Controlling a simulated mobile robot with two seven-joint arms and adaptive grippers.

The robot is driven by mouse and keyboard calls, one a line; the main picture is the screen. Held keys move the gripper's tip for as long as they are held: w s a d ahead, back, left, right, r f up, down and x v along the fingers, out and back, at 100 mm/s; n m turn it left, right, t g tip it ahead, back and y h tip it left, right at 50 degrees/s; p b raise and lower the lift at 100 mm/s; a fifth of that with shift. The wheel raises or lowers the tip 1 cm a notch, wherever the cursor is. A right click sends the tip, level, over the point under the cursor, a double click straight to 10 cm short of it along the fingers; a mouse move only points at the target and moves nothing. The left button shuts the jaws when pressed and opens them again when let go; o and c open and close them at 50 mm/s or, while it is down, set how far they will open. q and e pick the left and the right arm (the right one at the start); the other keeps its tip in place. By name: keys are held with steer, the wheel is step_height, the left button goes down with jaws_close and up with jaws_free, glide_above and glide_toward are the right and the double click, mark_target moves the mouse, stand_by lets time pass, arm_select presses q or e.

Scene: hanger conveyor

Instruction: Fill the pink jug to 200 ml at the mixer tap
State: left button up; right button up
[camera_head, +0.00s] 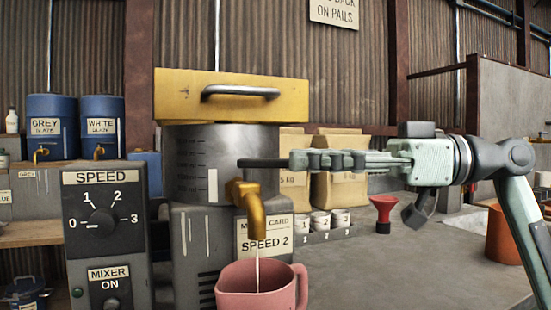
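The pink jug (263,300) stands upright under the brass mixer tap (250,205), its lower part cut off by the picture's bottom edge. A thin pale stream falls from the spout into the jug. The level inside and any 200 ml mark cannot be made out. The grey metal mixer tank (190,155) behind the tap has scale marks. My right gripper (265,163) reaches in from the right, level, its dark tip just above the tap. It is seen edge-on, so its opening and any contact with the tap are unclear. My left gripper is not in view.
A control box (146,220) with a speed dial and a "MIXER ON" label stands left of the tank. A "SPEED 2" card (272,237) hangs behind the tap. Blue glaze barrels (48,108) sit far left.

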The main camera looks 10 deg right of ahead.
steer(key=v, duration=0.5)
steer(key=shift+s+d, duration=0.1)
steer(key=shift+d, duration=0.2)
stand_by(6.2)
